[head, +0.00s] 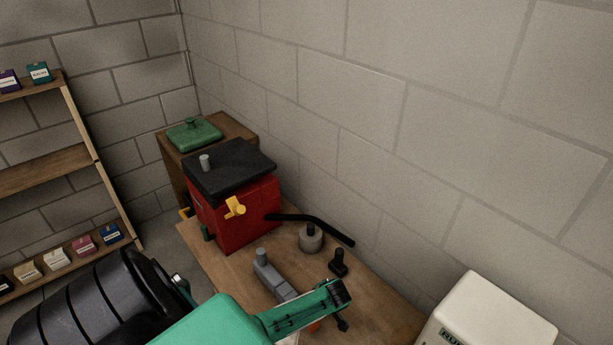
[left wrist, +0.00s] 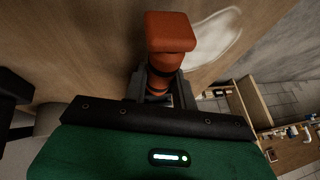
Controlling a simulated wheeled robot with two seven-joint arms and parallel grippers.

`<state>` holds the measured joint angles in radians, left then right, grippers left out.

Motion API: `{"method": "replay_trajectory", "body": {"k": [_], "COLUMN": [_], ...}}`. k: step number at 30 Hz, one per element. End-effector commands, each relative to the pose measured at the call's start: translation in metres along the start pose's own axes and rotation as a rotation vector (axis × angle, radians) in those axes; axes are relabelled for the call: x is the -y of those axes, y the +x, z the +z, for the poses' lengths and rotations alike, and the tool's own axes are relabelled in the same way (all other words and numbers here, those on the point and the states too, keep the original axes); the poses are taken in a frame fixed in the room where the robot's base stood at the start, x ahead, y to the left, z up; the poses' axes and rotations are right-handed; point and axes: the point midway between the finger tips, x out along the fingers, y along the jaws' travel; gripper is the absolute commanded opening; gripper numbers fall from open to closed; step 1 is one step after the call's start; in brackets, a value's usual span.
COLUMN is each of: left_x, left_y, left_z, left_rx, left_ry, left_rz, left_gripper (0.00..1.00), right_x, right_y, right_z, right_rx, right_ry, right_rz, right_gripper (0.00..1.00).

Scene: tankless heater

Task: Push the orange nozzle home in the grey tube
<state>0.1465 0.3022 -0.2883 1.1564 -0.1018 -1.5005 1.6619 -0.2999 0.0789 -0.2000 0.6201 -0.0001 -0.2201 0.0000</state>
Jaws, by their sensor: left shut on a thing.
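The orange nozzle (left wrist: 170,32) points away from my left wrist camera, with a square orange end and a darker rounded part below. My left gripper (left wrist: 160,84) is shut on it, with a dark finger on each side. In the head view only a sliver of orange (head: 315,326) shows under the green gripper body. A grey tube-like piece (head: 268,272) lies on the workbench just beyond the gripper, its near end hidden by the gripper. Whether the nozzle touches or sits in the tube cannot be told. My right gripper is not in view.
A red heater box (head: 240,215) with a black lid and yellow tap stands at the back of the wooden workbench (head: 232,272). A grey round weight-like piece (head: 311,240), a black bar (head: 320,228) and a small black fitting (head: 338,262) lie nearby. A white box (head: 490,318) stands right.

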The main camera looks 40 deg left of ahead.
Motion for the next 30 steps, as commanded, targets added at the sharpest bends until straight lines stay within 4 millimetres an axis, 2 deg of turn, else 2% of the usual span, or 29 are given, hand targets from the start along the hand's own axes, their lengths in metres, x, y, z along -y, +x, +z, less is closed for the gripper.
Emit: {"method": "replay_trajectory", "body": {"k": [4,5,8,9,20,25,30], "left_x": [0.0,0.0,0.0,0.0,0.0,-0.001,-0.002], "left_y": [0.002,0.002,0.002,0.002,-0.004,-0.027,-0.065], "left_z": [-0.004,-0.004,-0.003,-0.003,-0.003,-0.003,-0.001], "left_rx": [-0.001,0.0,0.0,0.0,0.0,0.0,0.002], "left_ry": [-0.001,0.0,0.0,0.0,0.0,-0.001,-0.002], "left_rz": [0.0,0.0,0.0,0.0,0.0,0.003,0.005], "left_gripper": [0.0,0.31,0.51,0.52,0.52,0.52,0.52], "right_x": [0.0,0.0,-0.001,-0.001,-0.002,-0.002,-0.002], "right_y": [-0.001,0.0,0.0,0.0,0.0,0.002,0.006], "right_z": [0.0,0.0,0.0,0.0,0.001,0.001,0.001], "right_rx": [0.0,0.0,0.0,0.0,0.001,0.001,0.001], "right_ry": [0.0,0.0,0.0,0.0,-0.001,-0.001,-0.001], "right_rz": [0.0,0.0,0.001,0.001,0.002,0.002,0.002], "right_gripper": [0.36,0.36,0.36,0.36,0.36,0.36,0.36]}}
